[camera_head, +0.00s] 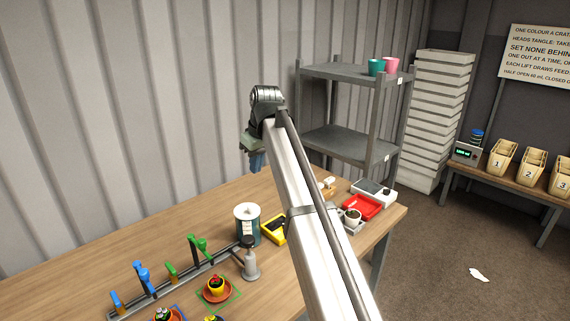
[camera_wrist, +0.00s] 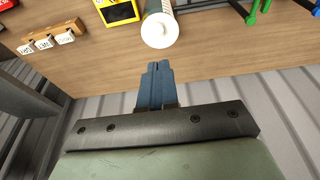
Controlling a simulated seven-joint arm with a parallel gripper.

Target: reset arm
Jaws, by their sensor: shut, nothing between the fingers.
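My arm reaches up and over the wooden table (camera_head: 180,215) in the head view. My gripper (camera_head: 257,162) hangs at its end, in front of the corrugated wall and above the table's back edge. In the wrist view, my gripper's two blue fingers (camera_wrist: 157,68) are together with nothing between them. They touch no object. My arm hides part of the table's right side in the head view.
On the table are a white-topped canister (camera_head: 247,225), a yellow device (camera_head: 274,229), a rail with blue and green holders (camera_head: 170,285), a grey dispenser (camera_head: 250,262), a potted item (camera_head: 216,288) and a red tray (camera_head: 362,207). A grey shelf (camera_head: 345,142) stands behind on the right.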

